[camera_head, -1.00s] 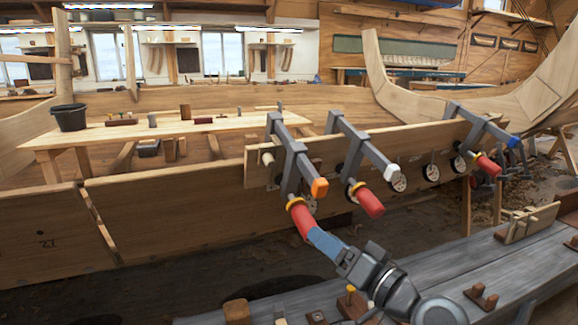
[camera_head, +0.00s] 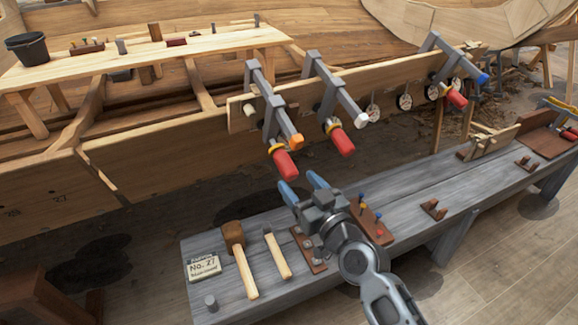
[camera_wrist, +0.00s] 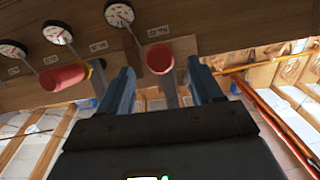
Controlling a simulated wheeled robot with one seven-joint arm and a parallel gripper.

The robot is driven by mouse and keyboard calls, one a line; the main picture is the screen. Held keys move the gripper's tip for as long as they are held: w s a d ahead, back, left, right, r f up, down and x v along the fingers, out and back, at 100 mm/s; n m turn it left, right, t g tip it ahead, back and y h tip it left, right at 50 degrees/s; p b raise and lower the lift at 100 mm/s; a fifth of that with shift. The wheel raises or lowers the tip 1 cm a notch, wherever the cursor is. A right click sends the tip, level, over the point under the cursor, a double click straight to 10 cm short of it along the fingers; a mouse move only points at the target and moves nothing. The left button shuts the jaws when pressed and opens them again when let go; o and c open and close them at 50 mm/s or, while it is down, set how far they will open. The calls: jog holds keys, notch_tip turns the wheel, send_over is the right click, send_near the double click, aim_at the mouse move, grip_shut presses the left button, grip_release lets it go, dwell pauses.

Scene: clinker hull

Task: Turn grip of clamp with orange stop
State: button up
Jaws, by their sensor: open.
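The clamp with the orange stop (camera_head: 296,141) is the leftmost of three grey clamps on the hull plank in the head view. Its red grip (camera_head: 285,163) points down and toward me, with a yellow collar above. My gripper (camera_head: 304,184), with blue fingers, is open and empty, just below and right of that grip and apart from it. In the wrist view a red grip (camera_wrist: 160,58) shows end-on beyond and between my open fingers (camera_wrist: 160,85); its stop is not visible there. Another red grip (camera_wrist: 63,77) lies left of the fingers.
The white-stop clamp (camera_head: 350,103) is close on the right; a blue-stop clamp (camera_head: 452,68) is farther right. Round dials (camera_head: 404,102) hang along the plank. Below is a grey bench (camera_head: 400,190) with a mallet (camera_head: 235,240), a hammer (camera_head: 277,252) and a sign (camera_head: 202,266).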

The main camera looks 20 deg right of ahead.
aim_at(293, 177)
jog(key=shift+w+a, duration=0.15)
jog(key=shift+w, duration=1.2)
jog(key=shift+w+a, duration=0.1)
jog(key=shift+w, duration=1.25)
jog(key=shift+c, duration=0.2)
jog(key=c, duration=0.9)
